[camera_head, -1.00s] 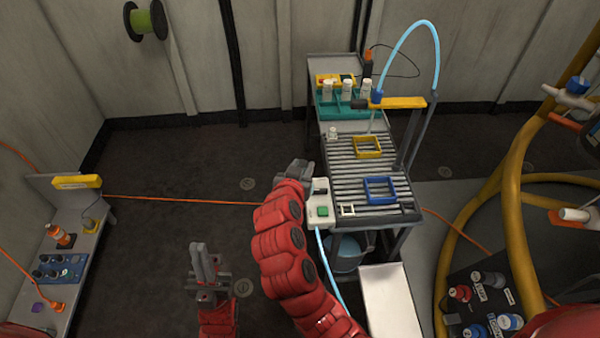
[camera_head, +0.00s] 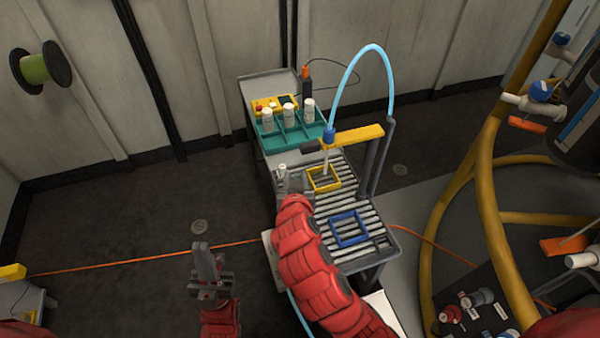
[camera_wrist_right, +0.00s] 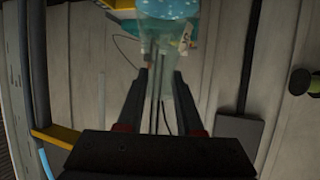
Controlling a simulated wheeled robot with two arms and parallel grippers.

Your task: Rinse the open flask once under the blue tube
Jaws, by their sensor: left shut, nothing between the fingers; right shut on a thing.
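My right gripper (camera_head: 290,182) is at the left edge of the slatted rack (camera_head: 376,232). In the right wrist view it is shut on a clear flask (camera_wrist_right: 160,28) with blue in its wide part; the narrow part is between the fingers. In the head view the arm and gripper mostly hide this flask. The light blue tube (camera_head: 357,62) arches down to a blue fitting (camera_head: 329,136) and thin nozzle over the yellow square frame (camera_head: 323,181), right of my right gripper. My left gripper (camera_head: 207,262) is shut and empty, low over the floor.
A small white-topped piece (camera_head: 282,168) shows just beyond the right gripper. A teal tray (camera_head: 288,138) with several white bottles stands behind the rack. An empty blue frame (camera_head: 349,229) lies nearer. A yellow holder arm (camera_head: 355,134) and grey post (camera_head: 380,160) stand at right.

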